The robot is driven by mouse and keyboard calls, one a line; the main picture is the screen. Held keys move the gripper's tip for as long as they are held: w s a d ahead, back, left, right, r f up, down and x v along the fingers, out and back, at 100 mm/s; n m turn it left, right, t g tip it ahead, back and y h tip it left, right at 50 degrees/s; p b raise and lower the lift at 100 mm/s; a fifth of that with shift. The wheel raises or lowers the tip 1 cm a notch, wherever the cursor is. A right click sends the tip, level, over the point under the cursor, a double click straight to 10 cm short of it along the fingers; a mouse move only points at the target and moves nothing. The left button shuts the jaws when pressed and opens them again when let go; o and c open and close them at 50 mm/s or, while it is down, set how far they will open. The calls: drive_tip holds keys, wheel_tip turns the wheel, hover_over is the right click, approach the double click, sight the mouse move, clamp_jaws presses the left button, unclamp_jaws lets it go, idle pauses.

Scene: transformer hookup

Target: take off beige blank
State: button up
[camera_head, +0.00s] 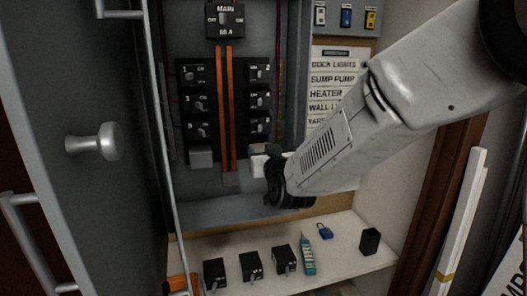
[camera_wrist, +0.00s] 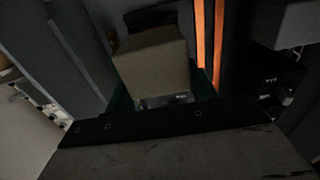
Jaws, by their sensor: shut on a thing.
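The beige blank (camera_wrist: 152,62) sits between the dark green jaws of my gripper (camera_wrist: 163,92) in the wrist view. In the head view, a small part of the pale blank (camera_head: 258,164) shows at the lower right of the breaker panel (camera_head: 205,185). My gripper (camera_head: 272,160) is shut on it there, and the wrist hides much of it. I cannot tell whether the blank is still seated in the panel.
A grey blank (camera_head: 200,157) is at the panel's lower left, below several breakers. Orange bars (camera_head: 229,110) run down the middle. Loose breakers (camera_head: 251,266), a teal tool (camera_head: 307,257), a blue padlock (camera_head: 325,231) and a black cup (camera_head: 370,241) are on the shelf (camera_head: 345,256). The cabinet door (camera_head: 100,200) stands open at left.

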drive_tip(key=shift+v, duration=2.05)
